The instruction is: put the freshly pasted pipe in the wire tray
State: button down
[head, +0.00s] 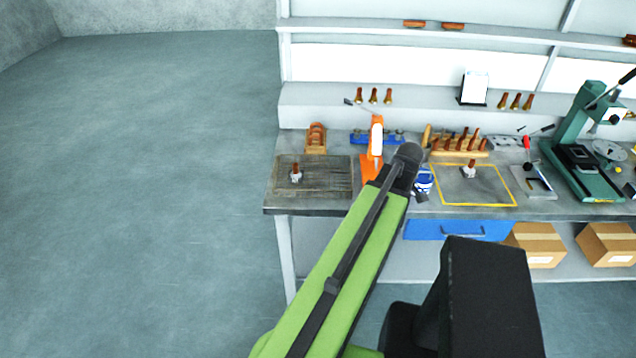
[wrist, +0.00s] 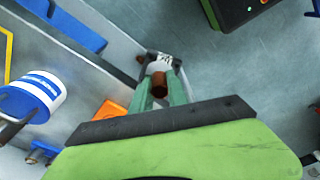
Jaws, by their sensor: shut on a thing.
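My gripper (wrist: 160,92) shows in the wrist view with its two pale green fingers closed on a pipe (wrist: 160,85). The held pipe has a brown round end towards the camera and a grey-white part with dark marks beyond it. In the head view my arm hides the fingers and the held pipe. A dark, lined rectangle that looks like the wire tray (head: 325,185) lies on the bench's left end. A small piece with a brown top and pale base (head: 296,175) stands on it. My arm's dark end lies to the right of this tray.
A yellow-outlined mat (head: 490,188) with a similar small piece (head: 468,171) lies right of my arm. An orange stand (head: 371,168) and a blue-and-white tin (head: 424,184) are close to my arm. A rack of brown pieces (head: 460,148) and a green press (head: 577,140) stand farther right.

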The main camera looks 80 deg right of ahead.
aim_at(331, 178)
jog(key=k, duration=1.2)
jog(key=u, duration=0.1)
jog(key=i, duration=0.9)
jog(key=z, duration=0.6)
jog(key=i, duration=1.4)
jog(key=z, duration=1.1)
jog(key=i, duration=0.4)
jog(key=z, duration=0.35)
